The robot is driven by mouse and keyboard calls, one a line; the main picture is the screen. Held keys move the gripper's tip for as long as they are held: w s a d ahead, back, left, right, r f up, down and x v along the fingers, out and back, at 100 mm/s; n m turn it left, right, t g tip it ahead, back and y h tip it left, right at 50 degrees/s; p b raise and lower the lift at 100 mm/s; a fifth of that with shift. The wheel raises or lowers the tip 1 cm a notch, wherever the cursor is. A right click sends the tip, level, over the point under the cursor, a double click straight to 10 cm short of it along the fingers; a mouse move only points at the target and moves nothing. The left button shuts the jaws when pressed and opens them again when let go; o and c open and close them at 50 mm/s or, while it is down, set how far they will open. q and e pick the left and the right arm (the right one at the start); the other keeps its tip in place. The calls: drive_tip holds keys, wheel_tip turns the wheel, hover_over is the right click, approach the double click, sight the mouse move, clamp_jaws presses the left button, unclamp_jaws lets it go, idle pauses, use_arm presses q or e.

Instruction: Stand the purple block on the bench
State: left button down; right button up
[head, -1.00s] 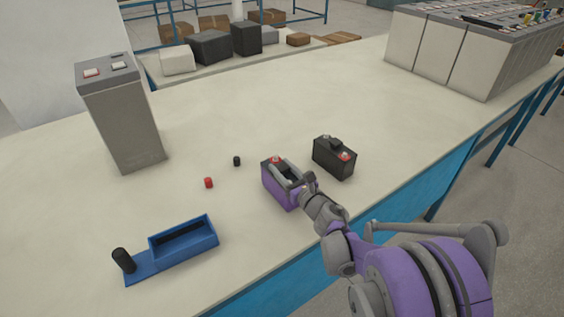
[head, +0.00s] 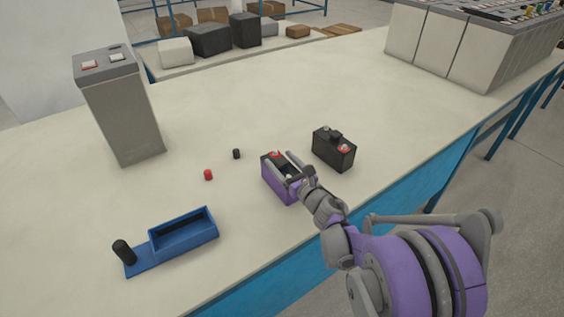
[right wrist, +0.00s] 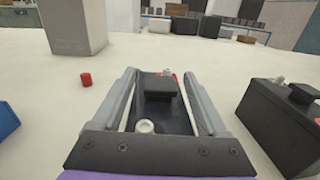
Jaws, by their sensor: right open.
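The purple block (head: 281,187), a battery with purple sides, a dark top and a red terminal, stands upright on the pale bench (head: 220,115). My right gripper (head: 283,160) is open over its top. In the right wrist view the two grey fingers (right wrist: 160,85) lie one on each side of the block's dark top (right wrist: 163,112), with narrow strips of bench showing between. A black handle and a white cap show on that top. The block's underside is hidden. My left gripper is not in view.
A black battery (head: 334,149) stands close to the right of the block. A red cap (head: 208,174) and a black cap (head: 236,153) lie to its left. A blue tray (head: 184,240) is at front left, a tall grey unit (head: 122,112) behind.

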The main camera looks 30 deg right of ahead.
drive_tip(key=s+r+m+h, duration=0.2)
drive_tip(key=s+m+h, duration=0.2)
drive_tip(key=s+m, duration=0.65)
drive_tip(key=s+a+f+m+g, duration=0.1)
drive_tip(key=s+m+g, duration=0.1)
drive_tip(key=m, duration=0.3)
drive_tip(key=s+a+f+m+g+h, duration=0.1)
drive_tip(key=s+f+m+g, duration=0.1)
drive_tip(key=m, duration=0.3)
drive_tip(key=s+a+f+m+g, duration=0.1)
drive_tip(key=s+f+m+g, duration=0.1)
drive_tip(key=m, duration=0.3)
drive_tip(key=shift+s+h, duration=0.3)
drive_tip(key=shift+s, duration=0.35)
drive_tip(key=s+a+f+m+g+y, duration=0.5)
drive_tip(key=s+a+f+m+g, duration=0.2)
drive_tip(key=s+a+m, duration=0.4)
drive_tip(key=shift+s+a+f, duration=0.2)
drive_tip(key=shift+s+a, duration=0.4)
drive_tip(key=shift+s, duration=0.5)
drive_tip(key=shift+d, duration=0.1)
